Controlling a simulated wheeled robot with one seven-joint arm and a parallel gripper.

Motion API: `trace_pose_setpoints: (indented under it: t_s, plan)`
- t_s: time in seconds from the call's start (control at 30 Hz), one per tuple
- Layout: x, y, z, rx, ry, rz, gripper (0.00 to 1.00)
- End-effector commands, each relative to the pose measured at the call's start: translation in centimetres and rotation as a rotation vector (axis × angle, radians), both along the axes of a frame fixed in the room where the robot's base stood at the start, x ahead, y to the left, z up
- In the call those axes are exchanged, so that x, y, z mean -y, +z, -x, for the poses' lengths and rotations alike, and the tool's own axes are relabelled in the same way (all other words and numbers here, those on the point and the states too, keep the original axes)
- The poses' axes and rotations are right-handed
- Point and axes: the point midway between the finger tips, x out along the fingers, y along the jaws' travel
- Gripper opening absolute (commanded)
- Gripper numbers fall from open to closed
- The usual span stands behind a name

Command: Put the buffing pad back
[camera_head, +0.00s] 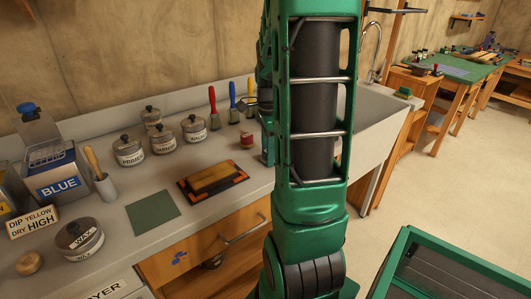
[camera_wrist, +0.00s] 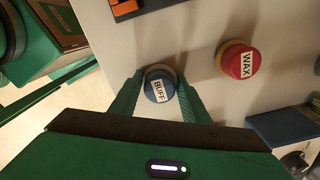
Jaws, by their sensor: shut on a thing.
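The buffing pad (camera_wrist: 158,84) is a round blue-topped piece with a white "BUFF" label, in the wrist view. My gripper (camera_wrist: 159,92) is shut on it, one green finger on each side. The pad is over the pale counter; I cannot tell whether it touches it. A red-topped pad labelled "WAX" (camera_wrist: 238,60) stands apart to its right. In the head view my green arm hides the gripper and the buffing pad.
The counter (camera_head: 230,172) holds a black-and-orange tray (camera_head: 236,181) with a tan block, a green square mat (camera_head: 153,212), several lidded jars and upright brushes. A small red-topped item (camera_head: 246,139) stands behind the tray. A sink (camera_head: 375,110) lies right.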

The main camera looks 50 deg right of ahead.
Motion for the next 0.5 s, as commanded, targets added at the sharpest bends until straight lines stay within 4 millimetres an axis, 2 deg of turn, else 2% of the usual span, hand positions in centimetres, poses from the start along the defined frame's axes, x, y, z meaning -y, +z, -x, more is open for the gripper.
trace_pose_setpoints:
  t_s: [0.27, 0.3, 0.33, 0.5]
  plan:
    - [-0.01, -0.24, 0.01, -0.001, 0.0, -0.001, 0.18]
    - [0.0, -0.19, 0.0, 0.0, 0.0, 0.0, 0.52]
    - [0.01, -0.19, -0.01, 0.0, 0.0, 0.0, 0.59]
    - [0.02, -0.19, 0.01, 0.0, 0.0, 0.0, 0.61]
